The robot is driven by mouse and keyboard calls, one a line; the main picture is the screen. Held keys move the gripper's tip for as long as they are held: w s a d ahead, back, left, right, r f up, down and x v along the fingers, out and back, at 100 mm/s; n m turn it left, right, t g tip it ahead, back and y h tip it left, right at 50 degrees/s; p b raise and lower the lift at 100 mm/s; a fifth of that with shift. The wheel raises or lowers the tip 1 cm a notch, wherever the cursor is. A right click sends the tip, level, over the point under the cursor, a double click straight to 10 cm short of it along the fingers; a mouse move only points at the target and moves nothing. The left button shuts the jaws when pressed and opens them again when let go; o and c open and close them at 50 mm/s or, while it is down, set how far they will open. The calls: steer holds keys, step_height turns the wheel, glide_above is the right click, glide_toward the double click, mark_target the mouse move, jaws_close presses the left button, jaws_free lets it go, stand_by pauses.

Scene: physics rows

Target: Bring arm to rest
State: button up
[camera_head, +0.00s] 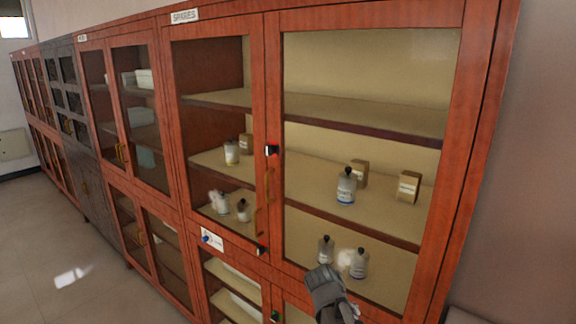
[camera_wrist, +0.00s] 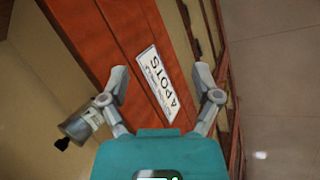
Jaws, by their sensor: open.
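My gripper (camera_wrist: 162,78) shows in the wrist view with its two grey fingers spread apart and nothing between them. Behind the fingers is a red-brown wooden cabinet frame with a white label (camera_wrist: 158,82). In the head view a dark grey part of my arm (camera_head: 331,292) rises at the bottom, in front of the cabinet's lower right doors. The gripper's fingers cannot be made out there.
A tall red-brown cabinet (camera_head: 276,60) with glass doors fills the head view. Bottles (camera_head: 346,187) and small boxes (camera_head: 408,187) stand on its shelves. A darker cabinet (camera_head: 62,110) stands farther left. Open floor (camera_head: 60,250) lies at lower left.

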steer(key=s+f+m+g+y+b, duration=0.1)
steer(key=s+f+m+y, duration=0.3)
steer(key=s+m+y, duration=0.1)
steer(key=shift+s+d+m+b, duration=0.25)
steer(key=shift+s+m+b, duration=0.1)
steer(key=shift+s, duration=0.1)
stand_by(0.3)
steer(key=c, duration=0.3)
steer(key=shift+c, duration=0.2)
